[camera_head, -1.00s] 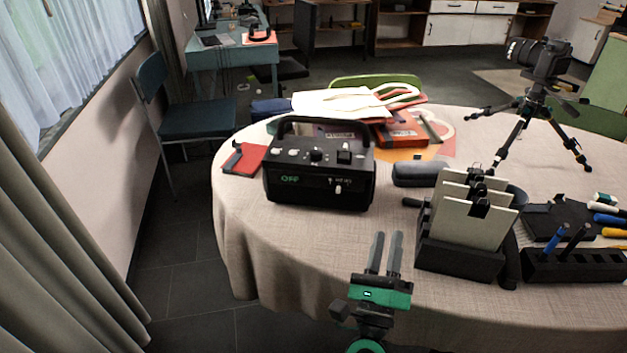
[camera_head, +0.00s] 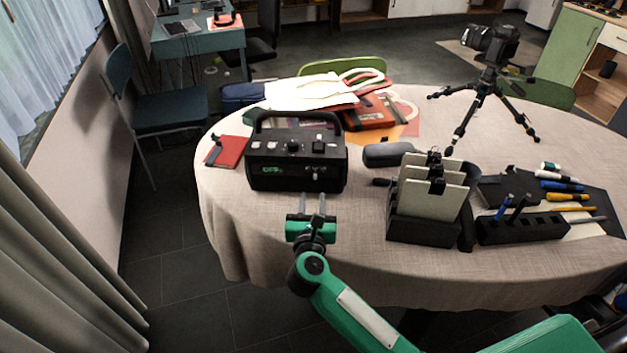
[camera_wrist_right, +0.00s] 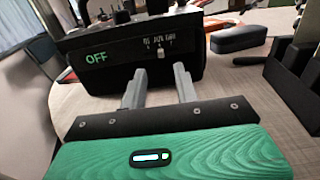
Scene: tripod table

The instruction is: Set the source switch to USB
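A black box-shaped device (camera_head: 297,170) with a carrying handle stands on the table, its front panel facing me. Its display (camera_wrist_right: 96,57) reads OFF in green. Right of the display, a small light slide switch (camera_wrist_right: 160,53) sits below a row of small labels, which are hard to read. The knob appears near the middle label. It also shows in the head view (camera_head: 315,176). My right gripper (camera_head: 312,198) is in front of the device's lower front. In the right wrist view its two fingers (camera_wrist_right: 159,86) are apart with nothing between them, the switch lying beyond the gap. My left gripper is not in view.
Knobs (camera_head: 293,146) stand on the device's top panel. A red notebook (camera_head: 228,152) lies to its left. To the right are a dark case (camera_head: 388,155), a black holder (camera_head: 420,230) with upright cards and a camera tripod (camera_head: 480,100). The cloth before the device is clear.

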